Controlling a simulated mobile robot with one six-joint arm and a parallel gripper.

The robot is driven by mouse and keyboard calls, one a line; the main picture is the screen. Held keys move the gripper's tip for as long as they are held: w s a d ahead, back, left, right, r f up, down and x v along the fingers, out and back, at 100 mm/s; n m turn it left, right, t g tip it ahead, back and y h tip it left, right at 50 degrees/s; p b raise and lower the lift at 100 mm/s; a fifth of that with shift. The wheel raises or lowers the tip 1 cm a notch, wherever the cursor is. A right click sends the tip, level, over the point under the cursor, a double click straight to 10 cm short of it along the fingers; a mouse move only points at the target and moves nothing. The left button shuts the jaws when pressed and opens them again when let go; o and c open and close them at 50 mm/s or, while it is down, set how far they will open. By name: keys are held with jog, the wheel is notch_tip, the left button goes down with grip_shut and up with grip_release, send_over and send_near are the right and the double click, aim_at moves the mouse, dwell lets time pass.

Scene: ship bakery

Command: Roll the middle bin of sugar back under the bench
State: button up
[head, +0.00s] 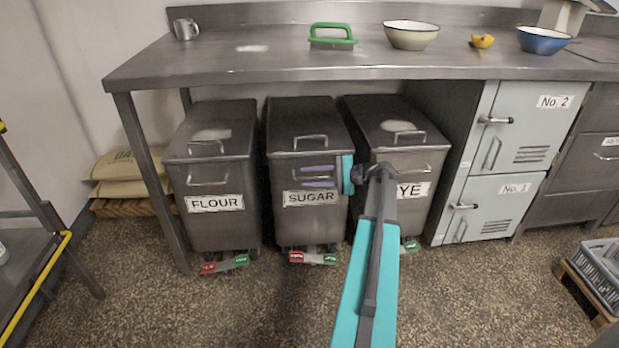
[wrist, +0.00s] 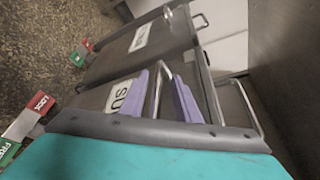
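The middle bin, a steel bin labelled SUGAR (head: 290,225), stands upright under the bench (head: 240,72), between the FLOUR bin (head: 225,228) and a bin whose label shows "YE" (head: 408,212). My gripper (head: 318,176) is at the sugar bin's front, its two purple fingers apart, one above the other. In the wrist view, the bin's bar handle (wrist: 159,92) passes between the fingers, with a gap showing. Contact cannot be told. A red and green pedal (head: 312,258) sits at the sugar bin's foot. My wrist hides part of the right bin.
Grey lockers (head: 520,110) stand right of the bins. Sacks (head: 122,175) lie on a pallet at left, beside a bench leg (head: 150,180). A yellow-edged cart (head: 45,280) is at far left, a grey crate (head: 598,268) at far right. The speckled floor in front is mostly clear.

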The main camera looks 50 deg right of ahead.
jog(key=p+v, duration=0.3)
jog(key=v, duration=1)
jog(key=shift+s+d+r+p, duration=0.15)
jog(key=shift+s+d+p, duration=0.15)
jog(key=shift+p, duration=0.1)
jog(key=shift+w, duration=0.15)
dwell(0.4)
